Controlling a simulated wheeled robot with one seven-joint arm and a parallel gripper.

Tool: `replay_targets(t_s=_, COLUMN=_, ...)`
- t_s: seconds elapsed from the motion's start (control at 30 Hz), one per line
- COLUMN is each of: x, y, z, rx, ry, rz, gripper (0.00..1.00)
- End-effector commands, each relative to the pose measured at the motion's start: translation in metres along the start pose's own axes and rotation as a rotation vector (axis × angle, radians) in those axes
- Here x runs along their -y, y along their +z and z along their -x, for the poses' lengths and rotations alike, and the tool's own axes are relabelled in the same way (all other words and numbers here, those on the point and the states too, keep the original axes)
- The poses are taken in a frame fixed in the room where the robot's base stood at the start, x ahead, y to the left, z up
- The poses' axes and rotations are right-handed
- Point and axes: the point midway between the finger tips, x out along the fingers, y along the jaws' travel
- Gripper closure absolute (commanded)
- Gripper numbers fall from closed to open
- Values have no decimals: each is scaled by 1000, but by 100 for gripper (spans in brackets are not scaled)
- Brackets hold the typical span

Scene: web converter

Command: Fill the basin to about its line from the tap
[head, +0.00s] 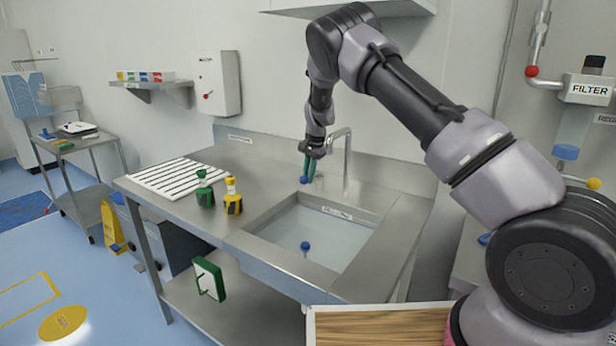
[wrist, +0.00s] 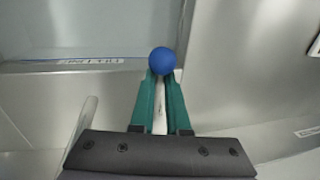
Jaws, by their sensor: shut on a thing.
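The steel basin (head: 287,207) is sunk into the bench, with a pale bluish surface inside. A white label strip (head: 337,213) marks its far wall; lettering shows in the wrist view (wrist: 92,61). The tap (head: 347,158) is a bent steel spout behind the basin. My gripper (head: 308,170) points down left of the spout, its teal fingers shut on a blue-knobbed lever. The blue knob (wrist: 162,61) shows at the fingertips in the wrist view, and a pale stem runs between them. A second blue ball (head: 305,245) shows inside the basin. I cannot make out flowing water.
A green bottle (head: 205,194) and a yellow-black bottle (head: 233,200) stand left of the basin. A slatted white rack (head: 178,176) lies farther left. A wooden-topped surface (head: 380,328) is at the front. A filter unit (head: 588,90) hangs at right.

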Motion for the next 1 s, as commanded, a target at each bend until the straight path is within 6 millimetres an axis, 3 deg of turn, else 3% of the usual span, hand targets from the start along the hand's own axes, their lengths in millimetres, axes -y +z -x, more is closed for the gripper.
replay_targets(t_s=0.03, x=3, y=13, z=-4, rx=24, ry=2, rz=3, gripper=100)
replay_targets(t_s=0.1, x=3, y=13, z=-4, rx=24, ry=3, rz=3, gripper=100)
replay_targets(t_s=0.13, x=2, y=13, z=-4, rx=24, ry=3, rz=2, gripper=79)
replay_targets(t_s=0.2, x=2, y=13, z=-4, rx=24, ry=4, rz=2, gripper=57)
replay_targets(t_s=0.7, x=1, y=6, z=1, rx=13, ry=3, rz=0, gripper=57)
replay_targets(t_s=0.87, x=1, y=6, z=22, rx=12, ry=1, rz=0, gripper=57)
replay_targets(t_s=1.0, x=2, y=6, z=52, rx=12, ry=0, rz=1, gripper=57)
